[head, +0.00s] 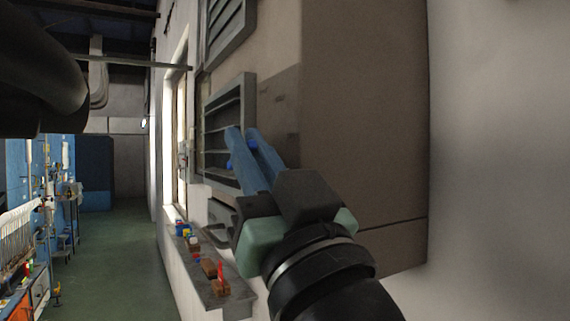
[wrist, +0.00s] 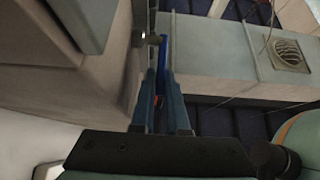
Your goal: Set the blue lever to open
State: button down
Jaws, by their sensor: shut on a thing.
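The blue lever (wrist: 163,55) shows in the wrist view as a narrow bright blue bar at my fingertips, beside a small metal fitting (wrist: 150,39). My gripper (wrist: 159,82) is shut on the lever, with its two long blue-grey fingers on either side of it. In the head view my gripper (head: 243,132) reaches up to the front of the louvred grey panel on the brown cabinet. Small bright blue bits of the lever (head: 253,145) show by the fingers there. The fingers hide most of the lever, and I cannot tell its set position.
The brown cabinet (head: 365,120) stands close on the right of my gripper. A grey ledge (head: 238,295) below holds several small coloured items. A green-floored aisle (head: 120,255) is open on the left, with blue shelving (head: 62,185) beyond it.

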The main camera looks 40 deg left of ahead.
jog(key=shift+r, duration=0.1)
jog(key=c, duration=0.9)
grip_release()
jog(key=b+v, duration=0.5)
jog(key=v, duration=0.8)
jog(key=shift+b, duration=0.4)
